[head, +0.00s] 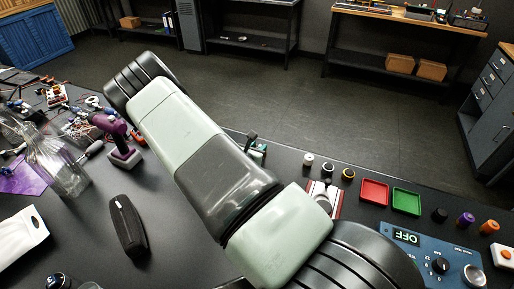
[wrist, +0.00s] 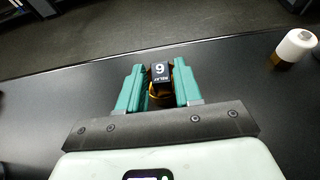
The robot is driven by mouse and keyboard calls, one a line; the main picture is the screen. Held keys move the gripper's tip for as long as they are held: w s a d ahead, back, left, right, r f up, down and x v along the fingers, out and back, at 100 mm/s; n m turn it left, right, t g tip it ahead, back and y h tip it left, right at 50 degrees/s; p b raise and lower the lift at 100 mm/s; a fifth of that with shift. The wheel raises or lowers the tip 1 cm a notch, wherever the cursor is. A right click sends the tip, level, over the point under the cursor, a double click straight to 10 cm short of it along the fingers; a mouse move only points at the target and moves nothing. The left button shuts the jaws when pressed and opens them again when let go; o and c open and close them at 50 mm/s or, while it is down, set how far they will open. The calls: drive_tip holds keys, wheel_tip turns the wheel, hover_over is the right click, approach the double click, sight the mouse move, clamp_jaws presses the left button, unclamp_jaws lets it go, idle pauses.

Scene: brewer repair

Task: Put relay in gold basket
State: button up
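The relay (wrist: 160,73) is a small black block with a white "RELAY" label and a numeral, between the teal fingers of my gripper (wrist: 159,84) in the wrist view. My gripper appears shut on it. A brown-gold part shows just below the black block between the fingers; I cannot tell whether it is the relay's lower body or another thing. In the head view my gripper (head: 257,150) is mostly hidden behind my arm, over the bench's far edge area. I cannot pick out a gold basket for certain.
Several small capped cylinders, one white-topped (head: 308,160) and one gold-ringed (head: 348,174), stand right of my gripper. A red tray (head: 374,192) and green tray (head: 406,201) lie further right, behind a blue panel (head: 437,254). A purple drill (head: 115,140) stands left.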

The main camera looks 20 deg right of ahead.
drive_tip(key=shift+o, duration=1.3)
wheel_tip(320, 180, up, 7)
